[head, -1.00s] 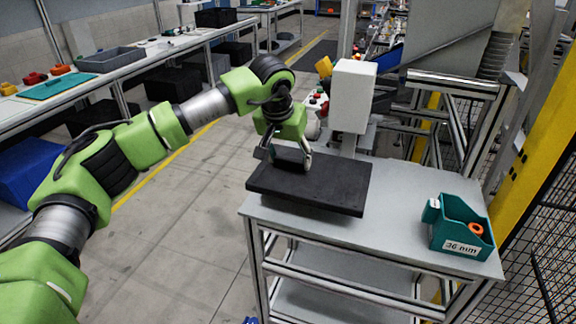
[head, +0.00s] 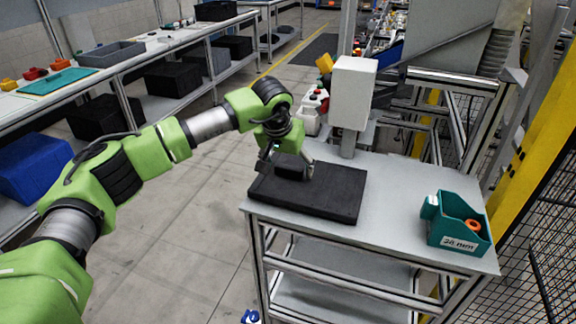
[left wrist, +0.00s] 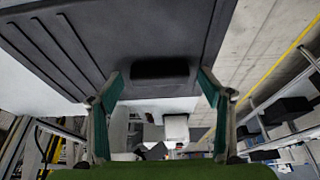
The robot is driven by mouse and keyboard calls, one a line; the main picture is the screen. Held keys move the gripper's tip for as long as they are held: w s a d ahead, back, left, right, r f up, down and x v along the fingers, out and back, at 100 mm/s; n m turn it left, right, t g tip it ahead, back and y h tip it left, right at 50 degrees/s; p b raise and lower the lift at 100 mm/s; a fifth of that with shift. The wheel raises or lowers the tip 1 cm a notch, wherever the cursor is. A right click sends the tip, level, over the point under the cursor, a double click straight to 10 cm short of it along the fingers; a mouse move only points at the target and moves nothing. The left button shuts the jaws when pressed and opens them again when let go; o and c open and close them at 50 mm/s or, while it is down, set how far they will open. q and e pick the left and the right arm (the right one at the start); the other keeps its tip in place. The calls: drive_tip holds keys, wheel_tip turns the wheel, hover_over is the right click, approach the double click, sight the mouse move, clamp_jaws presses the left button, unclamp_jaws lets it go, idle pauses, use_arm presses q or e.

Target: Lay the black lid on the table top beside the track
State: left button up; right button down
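The black lid (head: 330,198) lies flat on the grey table top (head: 405,205), at its left end near the left edge. Its raised handle (head: 290,168) faces up. My left gripper (head: 285,172) is over the lid with its fingers spread on either side of the handle. The left wrist view shows the lid (left wrist: 125,25) and the handle (left wrist: 160,70) between the open fingers (left wrist: 160,90), with gaps on both sides. My right gripper is not in view. I cannot clearly make out the track.
A teal bin (head: 458,232) with an orange ring (head: 473,225) stands at the table's right end. A white box on a post (head: 352,95) rises behind the lid. The table top between lid and bin is clear. A yellow post (head: 535,150) and mesh fence are at the right.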

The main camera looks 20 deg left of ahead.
use_arm(q)
drive_tip(key=shift+r, duration=0.1)
drive_tip(key=shift+r, duration=0.15)
drive_tip(key=shift+s+r, duration=0.15)
drive_tip(key=shift+r, duration=0.25)
drive_tip(key=b+v, duration=0.2)
drive_tip(key=v, duration=0.9)
drive_tip(key=shift+s, duration=0.1)
